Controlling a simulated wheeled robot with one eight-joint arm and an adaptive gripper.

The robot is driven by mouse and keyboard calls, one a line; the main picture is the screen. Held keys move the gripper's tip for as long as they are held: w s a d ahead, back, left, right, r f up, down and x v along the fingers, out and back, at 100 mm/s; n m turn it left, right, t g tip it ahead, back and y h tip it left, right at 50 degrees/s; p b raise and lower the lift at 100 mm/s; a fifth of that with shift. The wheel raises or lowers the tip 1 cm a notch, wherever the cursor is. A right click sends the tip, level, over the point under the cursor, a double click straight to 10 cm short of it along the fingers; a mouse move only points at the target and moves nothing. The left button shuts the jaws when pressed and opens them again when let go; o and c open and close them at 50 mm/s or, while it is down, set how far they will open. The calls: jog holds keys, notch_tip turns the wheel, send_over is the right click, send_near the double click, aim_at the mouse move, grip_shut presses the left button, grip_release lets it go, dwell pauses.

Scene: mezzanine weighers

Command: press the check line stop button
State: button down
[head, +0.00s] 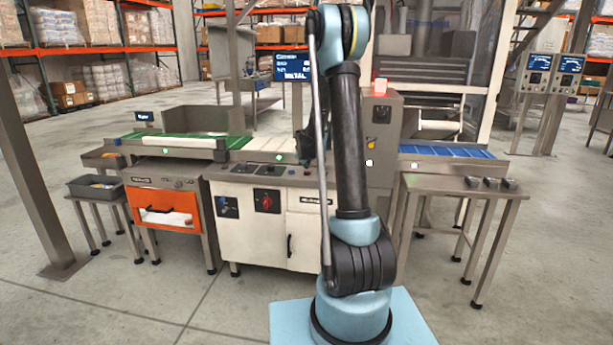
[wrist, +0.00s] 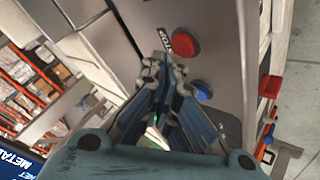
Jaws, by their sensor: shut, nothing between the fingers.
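A round red button (wrist: 182,42) with a STOP label beside it sits on a grey panel in the wrist view. A blue button (wrist: 202,91) is below it. My gripper (wrist: 164,68) is shut and empty, with its fingertips just left of and below the red button in the picture. I cannot tell how large the gap to the panel is. In the head view, my gripper is mostly hidden behind my arm, over the top panel (head: 262,169) of the white check-line cabinet (head: 257,228); the red button cannot be made out there.
A red rotary switch (head: 267,202) is on the cabinet front. An orange-fronted unit (head: 166,205) stands left, and a blue belt (head: 445,151) runs right. A metal table (head: 458,187) holds several small dark items. A screen (head: 292,68) stands behind the line. Floor in front is clear.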

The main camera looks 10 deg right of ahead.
jog(key=shift+f, duration=0.8)
dwell(0.9)
jog(key=shift+r, duration=0.9)
jog(key=shift+r, duration=2.5)
jog(key=shift+s, duration=0.15)
